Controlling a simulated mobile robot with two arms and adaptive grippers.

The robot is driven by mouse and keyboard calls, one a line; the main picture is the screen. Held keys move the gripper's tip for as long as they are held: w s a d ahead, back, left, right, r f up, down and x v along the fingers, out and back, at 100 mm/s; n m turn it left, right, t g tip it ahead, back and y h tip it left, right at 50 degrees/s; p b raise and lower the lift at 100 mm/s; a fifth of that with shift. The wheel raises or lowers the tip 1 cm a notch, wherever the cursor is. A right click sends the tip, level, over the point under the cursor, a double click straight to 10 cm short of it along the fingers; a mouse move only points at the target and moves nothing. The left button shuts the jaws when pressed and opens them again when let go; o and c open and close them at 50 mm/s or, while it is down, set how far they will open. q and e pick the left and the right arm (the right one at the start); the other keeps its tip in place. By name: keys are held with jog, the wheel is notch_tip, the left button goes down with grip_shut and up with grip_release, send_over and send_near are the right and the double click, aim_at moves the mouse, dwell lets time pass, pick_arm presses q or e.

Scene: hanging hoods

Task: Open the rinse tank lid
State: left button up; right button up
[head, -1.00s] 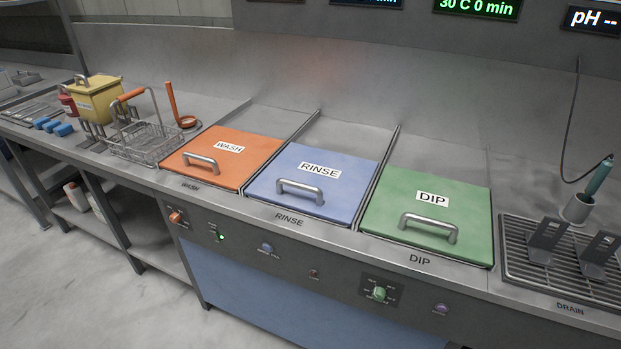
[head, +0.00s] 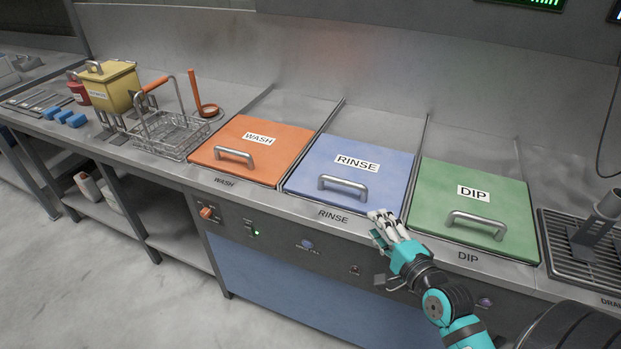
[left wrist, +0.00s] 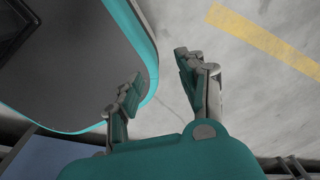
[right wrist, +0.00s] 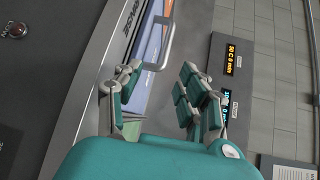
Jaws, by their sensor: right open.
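The blue rinse lid (head: 380,158) lies flat and shut over its tank, between the orange and green lids. Its grey bar handle (head: 343,184) is at the front edge. My right gripper (head: 385,218) is open and empty, just in front of the rinse lid's right front corner, to the right of the handle and apart from it. In the right wrist view, a grey handle (right wrist: 165,42) shows beyond the open fingers (right wrist: 152,88). My left gripper (left wrist: 158,78) is open and empty above the floor in the left wrist view; it is outside the head view.
The orange wash lid (head: 277,135) and green dip lid (head: 504,190) are shut beside the rinse lid. A wire basket (head: 178,132) and yellow box (head: 112,85) stand at left. A drain grate (head: 560,255) is at right. A control panel (head: 280,240) runs below the counter edge.

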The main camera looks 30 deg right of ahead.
aim_at(346, 186)
pick_arm(q)
jog(key=shift+w+d+r+p, duration=0.1)
jog(key=shift+d+r+p, duration=0.05)
jog(key=shift+r+p, duration=0.25)
jog(key=shift+w+d+r+p, duration=0.1)
jog(key=shift+r+p, duration=0.25)
jog(key=shift+r, duration=0.05)
pick_arm(e)
jog(key=w, duration=0.5)
jog(key=w+d, duration=0.1)
jog(key=w, duration=0.5)
jog(key=w+f, duration=0.1)
jog(key=w, duration=0.5)
jog(key=shift+w+d+f, duration=0.1)
jog(key=shift+w+d, duration=0.05)
jog(key=shift+d, duration=0.05)
grip_shut()
jog(key=shift+f, duration=0.1)
